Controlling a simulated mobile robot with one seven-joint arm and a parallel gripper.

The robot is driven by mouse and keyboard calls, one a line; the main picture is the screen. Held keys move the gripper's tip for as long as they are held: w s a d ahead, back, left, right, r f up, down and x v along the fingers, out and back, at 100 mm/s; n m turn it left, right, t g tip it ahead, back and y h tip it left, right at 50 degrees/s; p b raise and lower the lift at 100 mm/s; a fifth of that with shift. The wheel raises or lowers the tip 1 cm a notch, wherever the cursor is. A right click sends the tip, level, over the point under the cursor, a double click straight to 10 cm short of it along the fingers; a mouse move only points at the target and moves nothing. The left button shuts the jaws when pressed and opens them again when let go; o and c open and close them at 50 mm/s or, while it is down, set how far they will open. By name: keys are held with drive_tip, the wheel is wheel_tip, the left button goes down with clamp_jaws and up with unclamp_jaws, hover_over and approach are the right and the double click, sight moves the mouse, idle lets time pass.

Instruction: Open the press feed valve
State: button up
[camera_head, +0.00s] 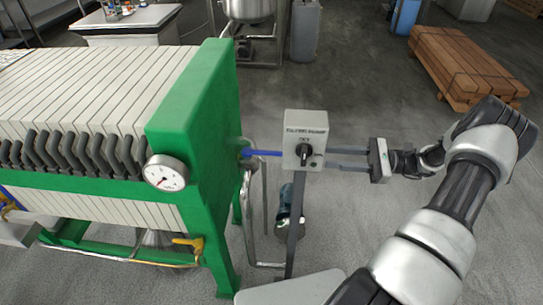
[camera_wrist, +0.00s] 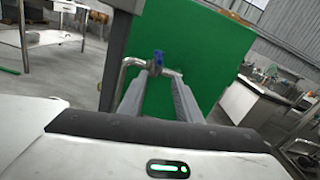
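The press feed valve shows as a blue lever handle (camera_head: 264,153) on a steel pipe, at the right face of the green press frame (camera_head: 190,110). In the wrist view the blue handle (camera_wrist: 157,60) stands just beyond my fingertips, roughly centred between them, with the green plate behind it. My gripper (camera_head: 330,158) comes in from the right, its fingers pointing left at the handle. In the wrist view my gripper (camera_wrist: 156,78) has its two fingers apart with nothing between them. In the head view a control box hides the fingertips, so the exact gap to the handle cannot be told.
The grey control box (camera_head: 305,140) with a black knob stands on a post, in front of the fingertips in the head view. A pressure gauge (camera_head: 166,173) and a yellow handle (camera_head: 188,243) are on the press. A timber stack (camera_head: 468,65) lies at the back right.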

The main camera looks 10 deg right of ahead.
sight(277, 152)
drive_tip(key=x, duration=1.6)
drive_tip(key=shift+a, duration=0.4)
clamp_jaws()
